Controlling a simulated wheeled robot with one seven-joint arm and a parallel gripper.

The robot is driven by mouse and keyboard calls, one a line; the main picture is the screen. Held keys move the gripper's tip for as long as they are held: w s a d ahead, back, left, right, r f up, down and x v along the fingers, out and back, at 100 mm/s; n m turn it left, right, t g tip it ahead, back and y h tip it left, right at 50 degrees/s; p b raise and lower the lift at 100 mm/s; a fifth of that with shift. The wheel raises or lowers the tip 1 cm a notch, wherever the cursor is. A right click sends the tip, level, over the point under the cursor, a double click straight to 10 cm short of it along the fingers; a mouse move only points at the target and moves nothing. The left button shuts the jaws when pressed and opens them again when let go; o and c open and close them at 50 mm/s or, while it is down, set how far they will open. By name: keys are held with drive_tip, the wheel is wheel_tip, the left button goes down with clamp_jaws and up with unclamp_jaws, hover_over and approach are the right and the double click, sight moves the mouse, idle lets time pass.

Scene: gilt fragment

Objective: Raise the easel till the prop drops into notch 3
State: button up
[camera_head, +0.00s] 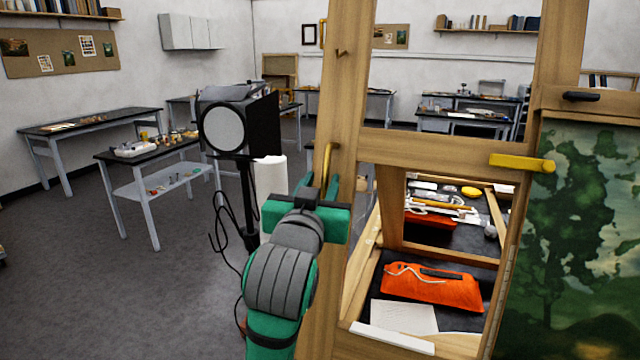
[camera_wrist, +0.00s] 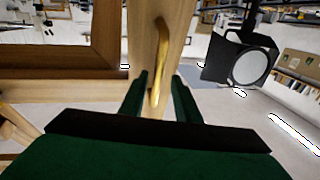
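The wooden easel (camera_head: 345,75) stands close in front of me, with a tall left upright and a crossbar (camera_head: 420,150). A curved brass handle (camera_head: 327,155) is on the left upright. It also shows in the wrist view (camera_wrist: 161,45), against pale wood. My green gripper (camera_head: 320,184) is at this handle. In the wrist view its fingers (camera_wrist: 159,80) are apart, one on each side of the handle's end, with a gap visible on both sides. A yellow bar-shaped handle (camera_head: 522,163) sits at the crossbar's right end. I cannot make out the prop or the notches.
A black studio lamp (camera_head: 240,125) on a stand, with loose cables, is just left of my arm. A painting (camera_head: 590,230) is at the right. An orange pouch (camera_head: 430,287) lies in a tray behind the crossbar. Open floor (camera_head: 140,290) lies left.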

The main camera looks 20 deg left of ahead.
drive_tip(key=s+d, duration=0.1)
drive_tip(key=s, duration=0.9)
drive_tip(key=shift+s+d+f, duration=0.25)
drive_tip(key=shift+s+d, duration=0.05)
